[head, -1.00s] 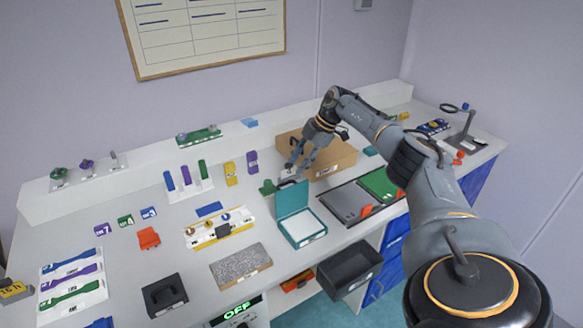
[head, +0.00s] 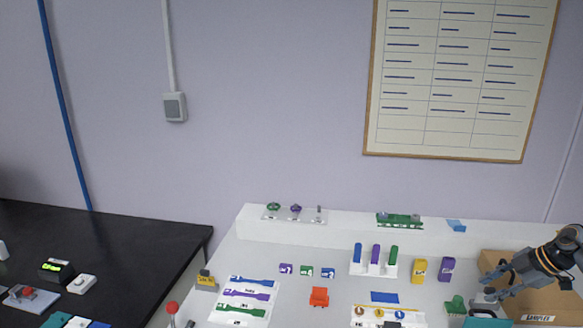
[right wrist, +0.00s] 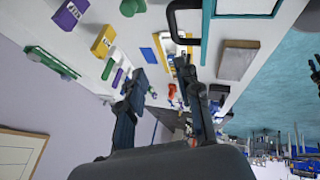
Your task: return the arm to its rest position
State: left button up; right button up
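My right gripper (head: 492,283) is at the right edge of the head view, in front of the cardboard samples box (head: 540,303) and above the white bench. Only the forward end of that arm shows there. In the right wrist view the gripper (right wrist: 160,72) has its two dark fingers spread apart, with the bench visible between them and nothing clearly held. A black loop-shaped handle (right wrist: 207,38) shows beyond the right finger. My left arm and gripper are not in view.
The white bench (head: 340,281) carries yellow (head: 419,271) and purple (head: 446,269) blocks, a green piece (head: 456,305), a rack of coloured pieces (head: 374,268) and an orange item (head: 319,297). A black table (head: 130,250) stands left, with a gap before the bench.

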jog(key=w+a+f+n+t+y, duration=0.15)
jog(key=w+a, duration=0.25)
jog(key=a, duration=0.5)
jog(key=w+a+f+n+t+y, duration=0.1)
jog(key=w+a+f+t+y, duration=0.15)
jog(key=a, duration=0.75)
jog(key=s+a+r+m+t+h, duration=0.1)
jog(key=a+m+t, duration=0.25)
jog(key=a, duration=0.35)
jog(key=s+a+r+m+t, duration=0.15)
jog(key=a+t, duration=0.25)
jog(key=a, duration=0.4)
jog(key=s+d+f+m+g+h, duration=0.1)
jog(key=s+f+m+g+h, duration=0.35)
jog(key=s, duration=0.45)
jog(key=s+d+f+m+g+h, duration=0.15)
jog(key=s+f+m+h, duration=0.25)
jog(key=s+f+m, duration=0.4)
jog(key=s+a+g+y, duration=0.15)
jog(key=s+g, duration=0.55)
jog(key=s, duration=1.3)
notch_tip(320, 180, down, 28)
jog(key=s+g+b, duration=0.1)
jog(key=s+b, duration=0.1)
jog(key=s+d+f+g+b, duration=0.1)
jog(key=s+d+f, duration=0.1)
jog(key=s+f, duration=1.5)
jog(key=shift+f+n, duration=0.4)
jog(key=shift+f, duration=0.1)
